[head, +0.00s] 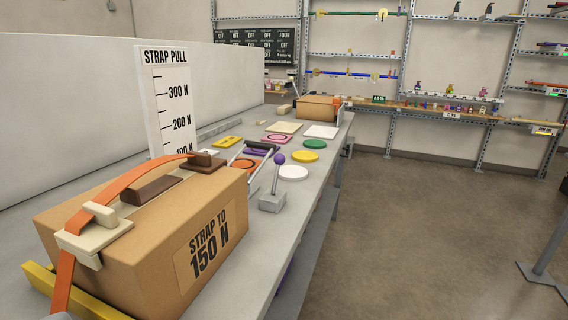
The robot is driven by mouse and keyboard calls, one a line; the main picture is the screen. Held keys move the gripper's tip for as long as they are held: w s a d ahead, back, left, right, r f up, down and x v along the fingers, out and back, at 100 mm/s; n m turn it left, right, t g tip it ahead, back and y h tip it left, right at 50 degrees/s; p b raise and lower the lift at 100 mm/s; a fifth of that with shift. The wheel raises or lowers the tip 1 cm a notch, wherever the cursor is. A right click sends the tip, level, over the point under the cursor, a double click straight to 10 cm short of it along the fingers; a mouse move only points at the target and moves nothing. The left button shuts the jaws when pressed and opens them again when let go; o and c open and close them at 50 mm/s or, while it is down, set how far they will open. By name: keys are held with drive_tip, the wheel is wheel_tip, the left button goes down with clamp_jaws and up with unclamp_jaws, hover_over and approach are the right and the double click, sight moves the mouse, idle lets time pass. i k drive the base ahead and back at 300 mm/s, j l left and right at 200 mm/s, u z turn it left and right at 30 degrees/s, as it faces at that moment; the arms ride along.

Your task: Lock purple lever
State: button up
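The purple lever is a purple ball knob (280,158) on a thin grey rod. The rod rises from a small grey block base (272,202) near the right edge of the bench (262,256). The lever stands nearly upright, with its top leaning slightly right. No catch or lock on it can be made out at this distance. My gripper is not clearly in view, and nothing touches the lever.
A cardboard box (158,262) with an orange strap and a "150 N" label fills the near left. A dark-handled frame (258,146) and coloured discs, such as a white one (293,173), lie around the lever. Open floor (420,220) lies right of the bench.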

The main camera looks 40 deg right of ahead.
sight(279, 159)
drive_tip(key=l+z, duration=0.15)
drive_tip(key=l, duration=0.45)
drive_tip(key=i+l+z, duration=0.15)
drive_tip(key=l, duration=0.5)
